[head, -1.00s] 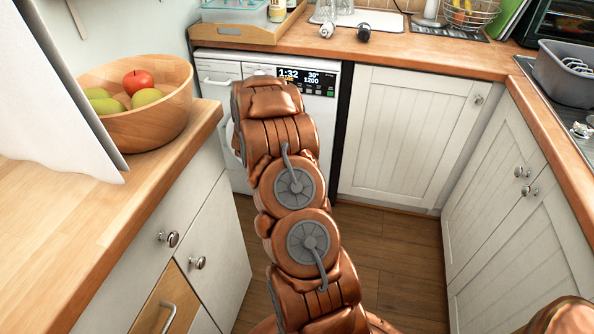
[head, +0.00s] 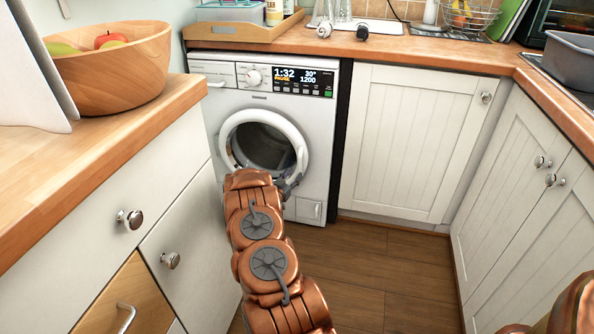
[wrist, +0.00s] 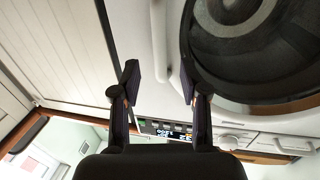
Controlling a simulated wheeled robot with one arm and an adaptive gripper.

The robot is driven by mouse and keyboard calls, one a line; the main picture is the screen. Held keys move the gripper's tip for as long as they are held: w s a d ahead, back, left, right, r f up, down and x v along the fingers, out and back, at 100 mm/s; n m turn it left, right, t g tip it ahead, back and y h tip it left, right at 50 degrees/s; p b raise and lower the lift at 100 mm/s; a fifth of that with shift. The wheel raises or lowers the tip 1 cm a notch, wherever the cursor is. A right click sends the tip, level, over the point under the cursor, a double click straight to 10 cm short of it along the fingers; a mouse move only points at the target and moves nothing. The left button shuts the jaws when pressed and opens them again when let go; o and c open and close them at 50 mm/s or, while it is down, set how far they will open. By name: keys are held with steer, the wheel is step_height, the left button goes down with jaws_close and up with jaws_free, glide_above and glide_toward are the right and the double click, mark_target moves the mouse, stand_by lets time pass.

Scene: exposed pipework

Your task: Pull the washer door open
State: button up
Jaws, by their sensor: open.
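The washer (head: 318,125) is white and stands under the counter at the back, its display lit. Its round door (head: 228,140) has a white ring and dark glass, and looks shut in the head view. My copper arm covers its lower part. In the wrist view the picture is turned over, with the dark door glass (wrist: 262,50) at upper right. A pale raised edge, perhaps the door's handle (wrist: 173,50), lies between the fingertips in the picture. My gripper (wrist: 161,82) is open, with the fingers on either side of that edge. Contact cannot be told.
A wooden counter (head: 70,165) with a fruit bowl (head: 125,70) stands close on the left. White cabinets (head: 410,140) stand right of the washer and along the right side. The wooden floor (head: 385,265) between them is clear.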

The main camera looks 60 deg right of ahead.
mark_target(299, 168)
steer(key=shift+w+d+b, duration=0.2)
steer(key=shift+d, duration=0.95)
steer(key=shift+w+d+b, duration=0.15)
steer(key=shift+d+b, duration=0.05)
steer(key=shift+d, duration=0.95)
steer(key=shift+w+d+b, duration=0.2)
steer(key=shift+d, duration=0.95)
steer(key=shift+c, duration=0.4)
jaws_close()
